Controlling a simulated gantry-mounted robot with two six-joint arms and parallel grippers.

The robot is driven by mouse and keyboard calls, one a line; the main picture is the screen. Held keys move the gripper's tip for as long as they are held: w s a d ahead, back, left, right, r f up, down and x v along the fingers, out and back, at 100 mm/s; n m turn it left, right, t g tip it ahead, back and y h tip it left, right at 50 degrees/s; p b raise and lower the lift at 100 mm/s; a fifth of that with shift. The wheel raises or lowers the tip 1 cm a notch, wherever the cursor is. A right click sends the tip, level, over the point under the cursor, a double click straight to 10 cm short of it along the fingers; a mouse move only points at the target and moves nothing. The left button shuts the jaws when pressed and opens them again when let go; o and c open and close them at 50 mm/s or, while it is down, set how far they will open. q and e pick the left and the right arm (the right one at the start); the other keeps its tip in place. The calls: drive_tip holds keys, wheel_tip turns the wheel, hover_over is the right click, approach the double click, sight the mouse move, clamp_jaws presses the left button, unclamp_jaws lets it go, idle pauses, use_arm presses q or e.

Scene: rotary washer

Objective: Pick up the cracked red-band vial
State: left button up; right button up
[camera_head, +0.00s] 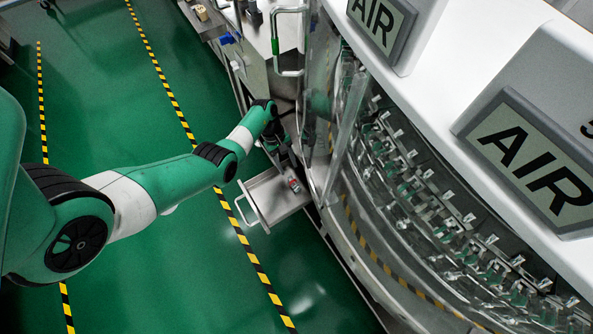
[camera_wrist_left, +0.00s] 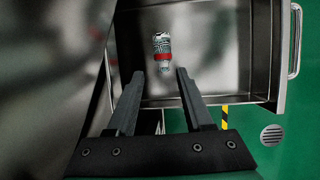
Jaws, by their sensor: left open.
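The red-band vial (camera_wrist_left: 162,48) lies in an open metal drawer (camera_wrist_left: 235,91), with its red band and a clear, whitish body showing in the left wrist view. It also shows as a small red and white thing in the head view (camera_head: 294,185). I cannot make out a crack at this size. My left gripper (camera_wrist_left: 158,73) is open, its two fingers apart and pointing toward the vial, with nothing between them. In the head view my left gripper (camera_head: 284,158) is over the drawer's back part, small and partly hidden by the arm. My right gripper is not in view.
The drawer (camera_head: 262,190) has raised metal walls and a handle (camera_head: 243,209) on its outer side. A curved clear guard and the rotary washer's metal clamps (camera_head: 440,220) stand to the right. Green floor with striped tape lies open at left.

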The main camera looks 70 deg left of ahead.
sight(292, 180)
use_arm(q)
drive_tip(key=shift+x, duration=1.05)
drive_tip(key=shift+s+f, duration=0.15)
drive_tip(key=shift+d+f+b, duration=0.15)
drive_tip(key=shift+f+b, duration=0.2)
drive_tip(key=shift+b, duration=0.15)
drive_tip(key=b+x, duration=0.3)
drive_tip(key=x, duration=0.1)
drive_tip(key=shift+d+f, duration=0.2)
drive_tip(key=shift+d, duration=0.05)
drive_tip(key=shift+r, duration=0.15)
clamp_jaws()
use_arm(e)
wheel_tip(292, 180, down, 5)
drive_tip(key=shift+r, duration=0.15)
